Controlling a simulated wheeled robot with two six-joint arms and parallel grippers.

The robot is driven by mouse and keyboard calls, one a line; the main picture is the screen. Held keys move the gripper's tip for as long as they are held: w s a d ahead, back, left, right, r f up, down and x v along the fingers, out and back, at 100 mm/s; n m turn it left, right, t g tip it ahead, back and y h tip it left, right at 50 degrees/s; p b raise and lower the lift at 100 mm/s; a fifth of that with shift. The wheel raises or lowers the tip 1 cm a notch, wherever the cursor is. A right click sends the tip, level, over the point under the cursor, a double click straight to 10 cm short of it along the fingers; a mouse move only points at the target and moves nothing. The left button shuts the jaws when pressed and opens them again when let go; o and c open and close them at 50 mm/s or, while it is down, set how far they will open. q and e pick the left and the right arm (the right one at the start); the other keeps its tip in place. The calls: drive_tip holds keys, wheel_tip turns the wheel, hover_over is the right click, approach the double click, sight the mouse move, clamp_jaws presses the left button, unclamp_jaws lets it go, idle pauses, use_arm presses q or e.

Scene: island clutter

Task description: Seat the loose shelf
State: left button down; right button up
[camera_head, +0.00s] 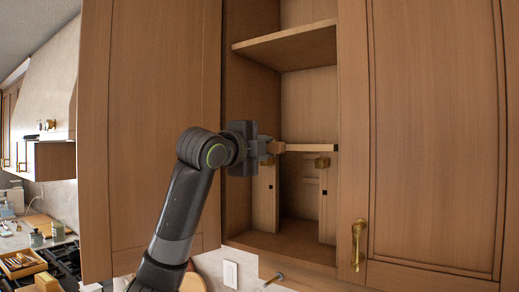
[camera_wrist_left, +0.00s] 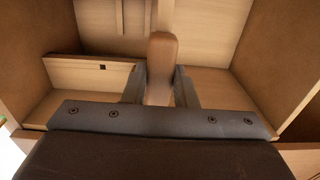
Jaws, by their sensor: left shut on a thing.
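The loose shelf (camera_head: 310,148) is a pale board, seen nearly edge-on at mid-height inside the open wall cabinet. A rounded brown grip piece (camera_head: 275,147) is at its left end. My left gripper (camera_head: 268,148) is shut on this piece. In the left wrist view the rounded grip piece (camera_wrist_left: 161,62) stands between the two fingers (camera_wrist_left: 160,88). Below the shelf, pale upright boards (camera_head: 327,205) with small dark square marks stand at both sides. Whether the shelf touches any support cannot be told. My right gripper is not in view.
An upper shelf (camera_head: 288,45) spans the cabinet above. The open left door (camera_head: 150,120) stands beside my left arm. The closed right door (camera_head: 435,130) has a brass handle (camera_head: 357,245). The cabinet floor (camera_head: 290,245) looks bare.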

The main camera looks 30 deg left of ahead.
use_arm(q)
drive_tip(key=shift+w+d+r, duration=0.1)
drive_tip(key=shift+w, duration=1.05)
drive_tip(key=shift+w+d, duration=0.1)
drive_tip(key=shift+w, duration=1.55)
drive_tip(key=shift+f+b, duration=0.45)
drive_tip(key=shift+f, duration=0.4)
idle(0.4)
